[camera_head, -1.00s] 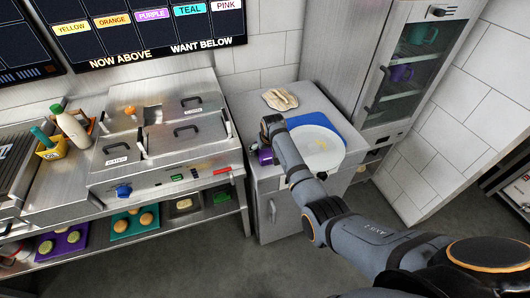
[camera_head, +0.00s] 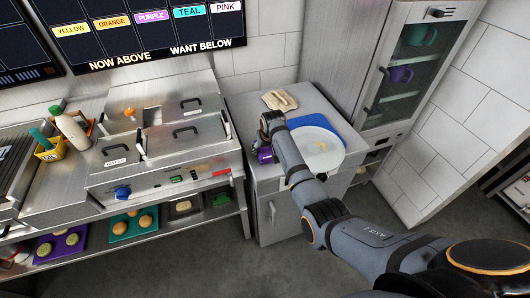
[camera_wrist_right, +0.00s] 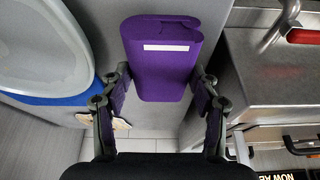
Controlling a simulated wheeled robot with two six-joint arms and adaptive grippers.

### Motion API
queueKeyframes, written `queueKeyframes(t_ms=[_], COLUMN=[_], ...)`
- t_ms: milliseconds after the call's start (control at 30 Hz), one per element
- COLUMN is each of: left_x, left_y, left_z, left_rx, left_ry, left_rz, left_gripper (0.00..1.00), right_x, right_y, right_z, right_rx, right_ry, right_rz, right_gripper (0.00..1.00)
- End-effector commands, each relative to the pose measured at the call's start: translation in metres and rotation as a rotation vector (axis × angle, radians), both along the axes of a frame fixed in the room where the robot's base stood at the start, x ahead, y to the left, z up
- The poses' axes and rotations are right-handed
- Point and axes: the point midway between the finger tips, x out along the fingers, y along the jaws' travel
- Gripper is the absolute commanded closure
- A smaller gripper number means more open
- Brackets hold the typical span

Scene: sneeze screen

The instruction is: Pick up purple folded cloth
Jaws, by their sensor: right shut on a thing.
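The purple folded cloth (camera_head: 265,155) shows as a small purple patch at the left edge of the counter, partly hidden by my right wrist. In the right wrist view the cloth (camera_wrist_right: 163,60) is a thick folded block with a white stripe, between the two fingers. My right gripper (camera_wrist_right: 160,82) is shut on the cloth, one finger on each side of it. In the head view my right arm reaches over the counter and its fingers are mostly hidden. I cannot tell whether the cloth touches the counter. My left gripper is not in view.
A white plate (camera_head: 328,158) lies on a blue mat (camera_head: 325,122) right beside my wrist. A beige cloth-like item (camera_head: 279,100) lies at the counter's back. A steel unit with lidded wells (camera_head: 185,145) stands to the left. A glass-door cabinet (camera_head: 405,70) stands to the right.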

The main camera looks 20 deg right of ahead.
Motion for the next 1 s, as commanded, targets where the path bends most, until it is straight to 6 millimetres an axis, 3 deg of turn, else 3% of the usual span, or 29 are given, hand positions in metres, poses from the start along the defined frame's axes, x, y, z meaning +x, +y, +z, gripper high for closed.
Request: queueKeyframes(t_ms=[67,267,433,633,1000], left_x=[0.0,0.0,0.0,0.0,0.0], left_y=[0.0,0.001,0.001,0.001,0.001], left_z=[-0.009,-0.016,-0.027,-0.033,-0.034], left_rx=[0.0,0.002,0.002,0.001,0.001], left_ry=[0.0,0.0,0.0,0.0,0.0], left_rz=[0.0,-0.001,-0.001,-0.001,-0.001], left_gripper=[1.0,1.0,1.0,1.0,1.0], right_x=[0.0,-0.029,-0.06,-0.081,-0.087], right_y=[-0.003,-0.041,-0.078,-0.103,-0.109], right_z=[0.016,0.07,0.09,0.107,0.113], right_rx=[-0.002,-0.005,-0.008,-0.005,0.001], right_ry=[-0.007,-0.008,-0.004,-0.002,-0.001], right_rz=[-0.002,-0.003,-0.001,-0.001,0.0], right_gripper=[0.68,0.68,0.68,0.68,0.68])
